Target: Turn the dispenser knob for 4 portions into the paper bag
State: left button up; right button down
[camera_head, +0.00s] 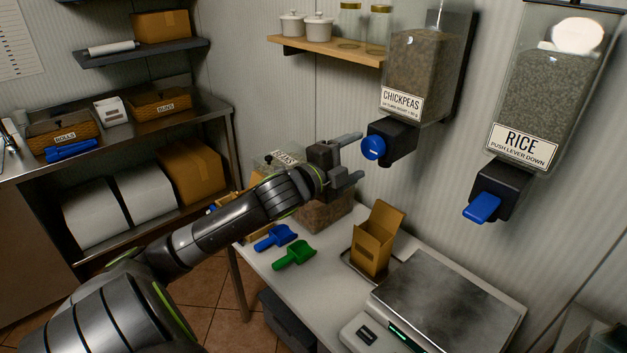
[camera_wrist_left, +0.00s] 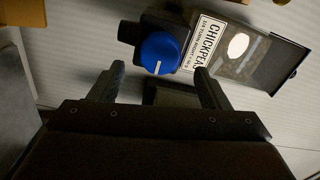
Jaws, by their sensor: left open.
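The chickpeas dispenser (camera_head: 424,70) hangs on the wall, with a round blue knob (camera_head: 373,148) on its black outlet (camera_head: 398,143). In the left wrist view the knob (camera_wrist_left: 160,53) shows a white pointer line and lies ahead of the fingers, between their lines. My left gripper (camera_head: 354,158) is open and empty, just left of the knob and apart from it. It also shows in the left wrist view (camera_wrist_left: 158,82). An open brown paper bag (camera_head: 371,248) stands upright on a small tray on the table, below the chickpeas outlet. My right gripper is not in view.
A rice dispenser (camera_head: 553,90) with a blue lever (camera_head: 482,207) hangs to the right. A scale (camera_head: 449,298) stands right of the bag. Blue (camera_head: 276,237) and green (camera_head: 294,254) scoops and a beans bin (camera_head: 326,208) are on the table to the left.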

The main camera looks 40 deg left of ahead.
pick_arm(q)
jog(key=s+p, duration=0.4)
jog(key=s, duration=0.8)
jog(key=shift+s+a, duration=0.2)
jog(key=shift+a, duration=0.2)
dwell(0.6)
jog(key=n+p, duration=0.2)
jog(key=n, duration=1.4)
send_near(369, 150)
jog(key=w, duration=0.8)
jog(key=shift+w+d, duration=0.25)
jog(key=shift+w, duration=0.05)
